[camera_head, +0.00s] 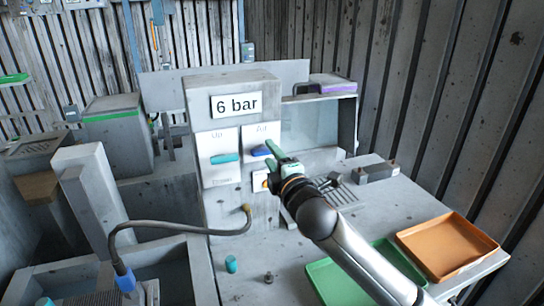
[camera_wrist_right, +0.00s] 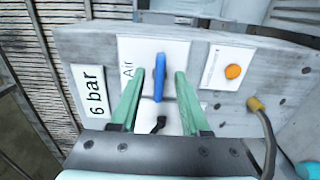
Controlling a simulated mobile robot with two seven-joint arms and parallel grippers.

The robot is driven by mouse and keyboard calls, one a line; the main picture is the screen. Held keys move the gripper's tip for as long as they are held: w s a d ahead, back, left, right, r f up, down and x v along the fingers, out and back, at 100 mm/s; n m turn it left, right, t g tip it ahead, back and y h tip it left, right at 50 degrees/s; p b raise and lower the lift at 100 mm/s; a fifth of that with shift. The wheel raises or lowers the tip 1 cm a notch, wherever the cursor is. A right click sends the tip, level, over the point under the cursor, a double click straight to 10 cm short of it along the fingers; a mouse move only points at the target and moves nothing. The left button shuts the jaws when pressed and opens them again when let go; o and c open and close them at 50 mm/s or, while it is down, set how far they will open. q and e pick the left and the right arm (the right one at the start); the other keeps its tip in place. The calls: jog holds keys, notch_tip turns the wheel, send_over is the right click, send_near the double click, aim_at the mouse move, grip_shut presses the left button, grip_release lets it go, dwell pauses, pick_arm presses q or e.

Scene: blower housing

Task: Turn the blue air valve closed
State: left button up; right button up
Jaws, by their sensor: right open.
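The blue air valve handle (camera_head: 261,151) sits on a white plate on the upright grey panel, below the "6 bar" sign. In the head view it lies nearly level, and my right gripper partly covers its plate. My right gripper (camera_head: 272,156) is at the panel with its green fingers spread. In the right wrist view the blue handle (camera_wrist_right: 160,77) appears between the two open fingers, with a visible gap on each side. The plate there reads "Air"; its lower part is partly hidden. My left gripper is not in view.
A teal handle (camera_head: 225,159) is on the plate left of the valve. An orange button (camera_wrist_right: 232,71) is on a nearby plate. A green tray (camera_head: 322,283) and an orange tray (camera_head: 447,246) lie on the bench. A dark hose (camera_head: 180,227) arches at left.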

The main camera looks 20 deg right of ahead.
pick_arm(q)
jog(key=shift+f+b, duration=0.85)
pick_arm(e)
jog(key=s, duration=1.2)
jog(key=shift+s+d, duration=0.25)
